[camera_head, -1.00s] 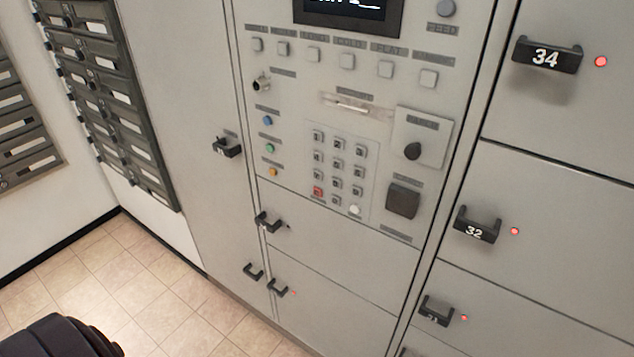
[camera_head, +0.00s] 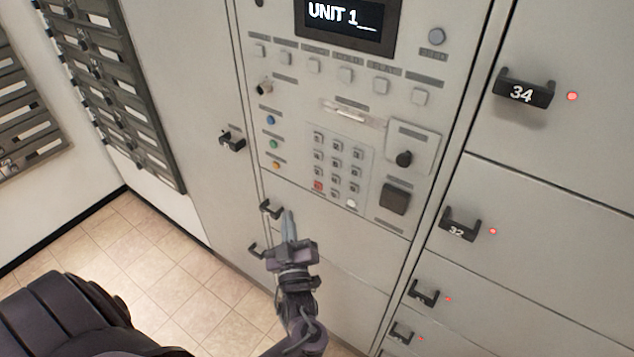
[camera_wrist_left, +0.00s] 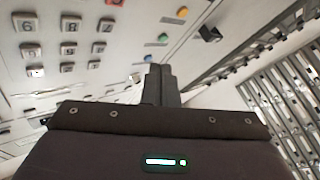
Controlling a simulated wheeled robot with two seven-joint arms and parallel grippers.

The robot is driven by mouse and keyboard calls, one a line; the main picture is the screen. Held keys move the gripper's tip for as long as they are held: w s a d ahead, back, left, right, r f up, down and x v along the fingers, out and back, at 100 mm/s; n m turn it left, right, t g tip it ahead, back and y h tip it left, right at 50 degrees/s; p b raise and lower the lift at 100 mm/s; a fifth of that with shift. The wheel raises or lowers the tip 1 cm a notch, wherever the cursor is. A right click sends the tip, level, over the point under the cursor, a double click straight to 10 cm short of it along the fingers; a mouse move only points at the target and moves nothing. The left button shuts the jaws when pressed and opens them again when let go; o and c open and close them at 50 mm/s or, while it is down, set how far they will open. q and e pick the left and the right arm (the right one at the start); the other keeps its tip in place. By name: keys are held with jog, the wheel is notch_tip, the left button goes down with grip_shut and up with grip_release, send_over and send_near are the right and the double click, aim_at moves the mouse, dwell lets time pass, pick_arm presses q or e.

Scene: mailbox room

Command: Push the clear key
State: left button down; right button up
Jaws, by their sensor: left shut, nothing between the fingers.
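The keypad (camera_head: 340,160) is on the grey locker panel, with several small grey keys. At its bottom left is a red key (camera_head: 318,185), and at its bottom right a white key (camera_head: 350,203). Their labels are too small to read, so I cannot tell which is marked clear. My left gripper (camera_head: 288,214) is shut and empty, pointing up, below and left of the keypad in the head view. In the left wrist view its closed fingers (camera_wrist_left: 161,72) are apart from the keys, and the red key (camera_wrist_left: 115,2) is at the top edge. My right gripper is not in view.
The display (camera_head: 345,22) reads "UNIT 1". Blue, green and yellow buttons (camera_head: 273,144) are left of the keypad. A black handle (camera_head: 270,209) sticks out beside my left gripper. Locker doors with handles, including 34 (camera_head: 524,92), are at the right.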

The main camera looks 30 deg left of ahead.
pick_arm(q)
jog(key=shift+w, duration=0.1)
jog(key=b, duration=0.4)
send_near(310, 177)
jog(key=shift+w+a, duration=1.05)
jog(key=shift+a, duration=0.25)
jog(key=shift+r, duration=0.5)
dwell(0.6)
jog(key=shift+w+b, duration=0.4)
jog(key=shift+w, duration=0.05)
